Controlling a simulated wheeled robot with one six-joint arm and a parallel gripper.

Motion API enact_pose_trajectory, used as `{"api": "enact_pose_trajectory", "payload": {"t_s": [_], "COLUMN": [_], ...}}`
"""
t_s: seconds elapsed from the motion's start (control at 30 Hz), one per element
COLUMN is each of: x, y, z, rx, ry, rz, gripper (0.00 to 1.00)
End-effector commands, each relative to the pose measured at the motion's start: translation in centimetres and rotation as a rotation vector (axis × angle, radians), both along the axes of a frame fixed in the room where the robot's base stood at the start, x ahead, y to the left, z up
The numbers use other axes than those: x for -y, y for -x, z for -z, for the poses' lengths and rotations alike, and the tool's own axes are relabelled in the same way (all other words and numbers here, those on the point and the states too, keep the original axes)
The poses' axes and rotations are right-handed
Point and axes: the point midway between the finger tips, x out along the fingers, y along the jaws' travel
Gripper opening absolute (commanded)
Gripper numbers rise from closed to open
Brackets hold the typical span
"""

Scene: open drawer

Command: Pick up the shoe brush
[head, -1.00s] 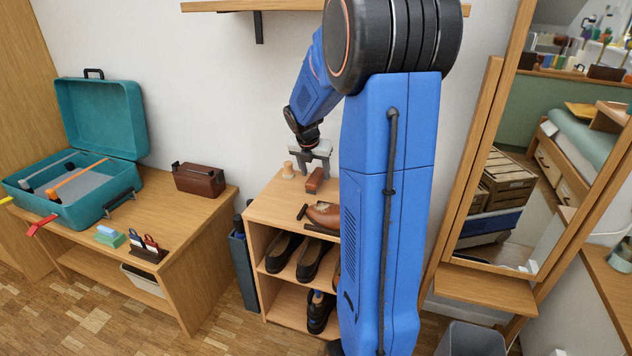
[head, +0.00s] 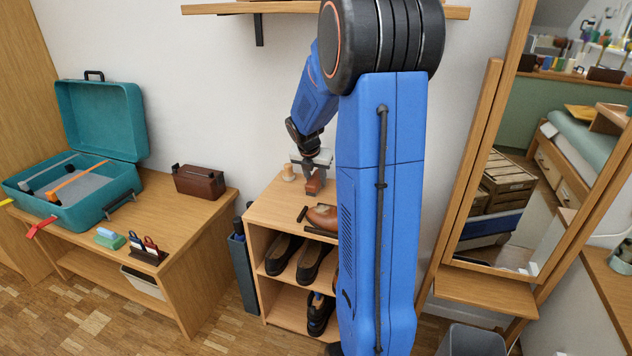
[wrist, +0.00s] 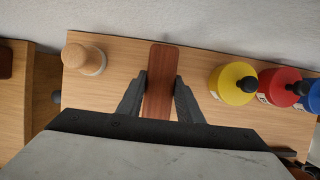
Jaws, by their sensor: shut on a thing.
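The shoe brush (head: 313,186) is a reddish-brown wooden block on top of the light wooden shoe cabinet (head: 263,211). My gripper (head: 313,172) is directly above it, pointing down. In the wrist view the brush (wrist: 159,75) lies lengthwise between the two dark fingers of my gripper (wrist: 160,88). The fingers are shut on its sides. The brush's bristles are hidden below its back. I cannot tell whether it touches the cabinet top.
A wooden knob-shaped item (wrist: 84,56) stands left of the brush. Yellow (wrist: 233,84), red (wrist: 279,87) and blue bottles stand close on the right. A wall shelf (head: 290,8) hangs above. The wall is close behind.

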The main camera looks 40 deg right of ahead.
Motion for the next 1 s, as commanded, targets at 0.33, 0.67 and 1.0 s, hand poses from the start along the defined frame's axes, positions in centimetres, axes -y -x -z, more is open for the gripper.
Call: {"api": "enact_pose_trajectory", "payload": {"t_s": [0.33,0.67,1.0], "x": [-0.2,-1.9,-7.6], "y": [0.1,1.0,4.4], "z": [-4.0,-7.0,-7.0], "rx": [0.003,0.001,0.002], "ry": [0.002,0.001,0.0], "rz": [0.001,-0.002,-0.005], "gripper": [0.08,0.08,0.08]}}
